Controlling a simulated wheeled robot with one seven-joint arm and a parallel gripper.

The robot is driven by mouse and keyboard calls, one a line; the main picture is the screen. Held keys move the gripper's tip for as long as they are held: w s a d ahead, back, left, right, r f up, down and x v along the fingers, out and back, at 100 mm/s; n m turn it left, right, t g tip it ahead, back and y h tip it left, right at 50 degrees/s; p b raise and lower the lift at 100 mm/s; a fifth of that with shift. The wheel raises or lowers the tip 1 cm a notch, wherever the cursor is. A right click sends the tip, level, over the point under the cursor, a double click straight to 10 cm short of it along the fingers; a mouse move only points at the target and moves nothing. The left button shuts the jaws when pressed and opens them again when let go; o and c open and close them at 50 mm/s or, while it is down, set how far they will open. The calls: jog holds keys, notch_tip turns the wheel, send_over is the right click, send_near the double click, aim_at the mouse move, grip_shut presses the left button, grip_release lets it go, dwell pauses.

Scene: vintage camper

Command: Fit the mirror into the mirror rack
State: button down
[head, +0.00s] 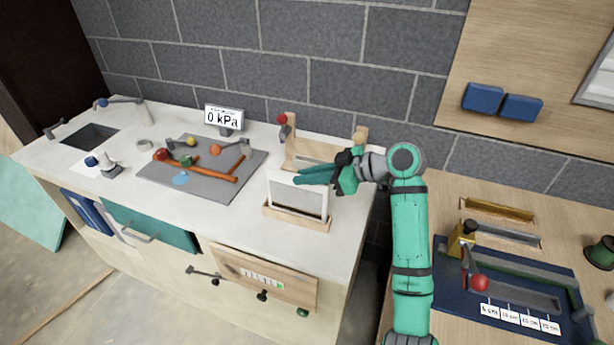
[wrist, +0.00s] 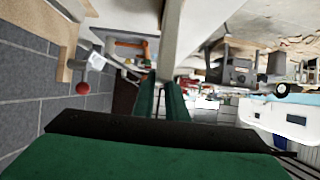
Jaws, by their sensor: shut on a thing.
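The mirror (head: 299,194) is a white-framed, roughly square panel with a grey face. It stands near upright at the right part of the white counter in the head view. Its lower edge is at the pale wooden mirror rack (head: 296,218); I cannot tell whether it is seated in the rack or just above or in front of it. My gripper (head: 302,178) reaches in from the right and is shut on the mirror near its top. In the wrist view my green fingers (wrist: 161,98) meet at a thin pale edge of the mirror (wrist: 172,38).
A wooden stand (head: 308,153) with a red knob is close behind the mirror. A grey board (head: 205,180) with orange bars lies to the left. A 0 kPa display (head: 224,117) stands at the back. A gap separates the counter from the right wooden table (head: 450,205).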

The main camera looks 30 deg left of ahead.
jog(key=shift+s+a+f, duration=0.1)
jog(key=c, duration=1.8)
grip_release()
jog(key=shift+s+a, duration=0.25)
jog(key=shift+a, duration=0.05)
jog(key=shift+o, duration=0.2)
jog(key=shift+d, duration=0.1)
jog(key=shift+w, duration=0.1)
jog(key=v, duration=1.2)
jog(key=shift+w, duration=0.15)
